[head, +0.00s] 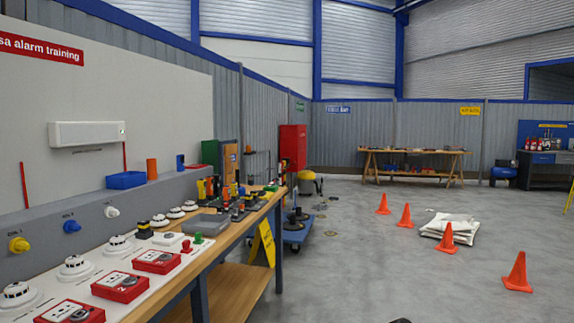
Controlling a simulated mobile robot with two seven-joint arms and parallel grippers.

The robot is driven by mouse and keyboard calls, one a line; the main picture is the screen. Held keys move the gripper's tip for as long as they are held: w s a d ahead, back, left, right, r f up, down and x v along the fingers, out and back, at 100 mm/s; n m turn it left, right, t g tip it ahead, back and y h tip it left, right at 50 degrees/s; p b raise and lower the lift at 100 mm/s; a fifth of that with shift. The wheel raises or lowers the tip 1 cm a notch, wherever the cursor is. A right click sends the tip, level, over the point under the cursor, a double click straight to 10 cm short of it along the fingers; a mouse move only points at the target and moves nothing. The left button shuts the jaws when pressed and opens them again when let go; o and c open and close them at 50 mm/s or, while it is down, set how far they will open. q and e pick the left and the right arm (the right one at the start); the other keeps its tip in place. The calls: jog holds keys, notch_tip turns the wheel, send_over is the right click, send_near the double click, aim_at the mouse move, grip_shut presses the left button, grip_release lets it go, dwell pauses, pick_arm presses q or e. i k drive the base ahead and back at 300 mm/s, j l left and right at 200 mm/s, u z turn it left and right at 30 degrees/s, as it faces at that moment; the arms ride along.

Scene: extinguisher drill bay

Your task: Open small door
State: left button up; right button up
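No door is clearly marked as the small door. A tall red cabinet (293,143) stands at the far end of the left wall, and its front looks closed at this distance. An orange-brown panel (230,159) in a dark frame shows beyond the workbench; I cannot tell whether it is a door. Neither of my grippers is in view. A small dark shape at the bottom edge is too cut off to identify.
A long workbench (262,207) with alarm devices and tools runs along the left. A blue trolley (294,232) stands beyond its end. Orange cones (517,273) and stacked white sheets (449,230) are on the right floor. A wooden table (412,153) stands at the back. The middle floor is clear.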

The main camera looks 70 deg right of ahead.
aim_at(231, 152)
jog(key=z, duration=2.05)
jog(key=i+l+z, duration=0.25)
jog(key=i+z, duration=0.2)
jog(key=i, duration=0.25)
jog(key=i+l+z, duration=0.15)
jog(key=i+z, duration=0.25)
jog(key=i, duration=0.9)
jog(key=i+u, duration=0.15)
jog(key=i, duration=0.5)
jog(key=i+l+u, duration=0.1)
jog(key=i, duration=0.55)
jog(key=i+l+u, duration=0.1)
jog(key=i+u, duration=0.2)
jog(key=u, duration=0.15)
jog(key=i+l+u, duration=0.25)
jog(key=u, duration=0.2)
jog(key=i+l+u, duration=0.3)
jog(key=u, duration=0.15)
jog(key=i+l+u, duration=0.15)
jog(key=l+u, duration=0.3)
jog(key=i+l+u, duration=0.1)
jog(key=l+u, duration=0.8)
jog(key=i, duration=0.05)
